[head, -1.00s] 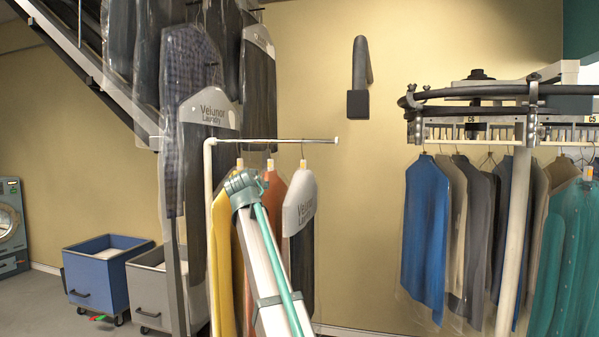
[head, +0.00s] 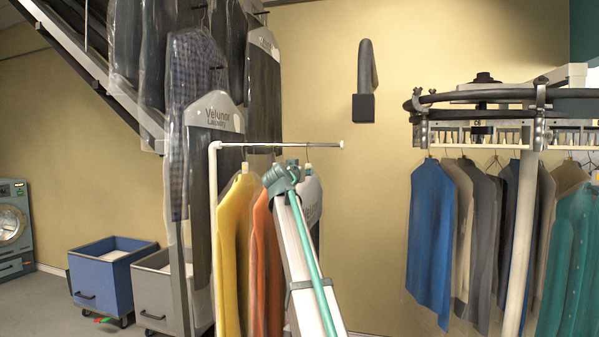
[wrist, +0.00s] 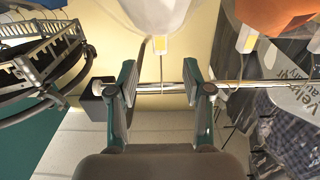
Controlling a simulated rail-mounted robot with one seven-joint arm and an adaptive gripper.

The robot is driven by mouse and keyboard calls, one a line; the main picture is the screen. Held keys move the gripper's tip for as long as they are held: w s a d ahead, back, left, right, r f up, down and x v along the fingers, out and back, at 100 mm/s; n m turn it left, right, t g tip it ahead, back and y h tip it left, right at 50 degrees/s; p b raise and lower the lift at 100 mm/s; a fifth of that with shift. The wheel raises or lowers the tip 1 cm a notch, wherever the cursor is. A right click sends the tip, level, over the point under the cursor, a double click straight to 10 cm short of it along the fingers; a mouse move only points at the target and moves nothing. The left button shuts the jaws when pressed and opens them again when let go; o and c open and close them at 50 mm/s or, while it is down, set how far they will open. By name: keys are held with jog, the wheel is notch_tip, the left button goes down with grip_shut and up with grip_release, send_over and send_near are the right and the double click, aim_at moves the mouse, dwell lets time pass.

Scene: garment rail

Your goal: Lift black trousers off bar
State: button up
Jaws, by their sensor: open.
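The black trousers hang at the right end of the short bar (head: 280,145), under a white printed cover (head: 313,205). In the head view my arm hides most of them, and the trousers show only as a dark strip beside it. In the wrist view the white cover (wrist: 160,12) is at the top, and its thin hanger hook (wrist: 162,75) runs down to the bar (wrist: 240,85). My gripper (wrist: 160,85) is open, with one finger on each side of the hook in the picture. The fingers appear apart from the hook; the depth is hard to tell.
An orange garment (head: 266,265) and a yellow garment (head: 235,240) hang left of the trousers on the same bar. Bagged clothes (head: 200,120) hang behind on the left. A round garment conveyor (head: 480,97) with clothes stands right. Open space lies between bar and conveyor.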

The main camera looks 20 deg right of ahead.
aim_at(308, 163)
jog(key=p+x, duration=0.1)
jog(key=x, duration=0.3)
jog(key=shift+r, duration=0.1)
jog(key=shift+x, duration=0.85)
jog(key=shift+b+x, duration=1.05)
jog(key=shift+x, duration=1.05)
jog(key=shift+c, duration=0.2)
grip_shut()
jog(key=shift+r, duration=0.15)
jog(key=shift+r, duration=1.55)
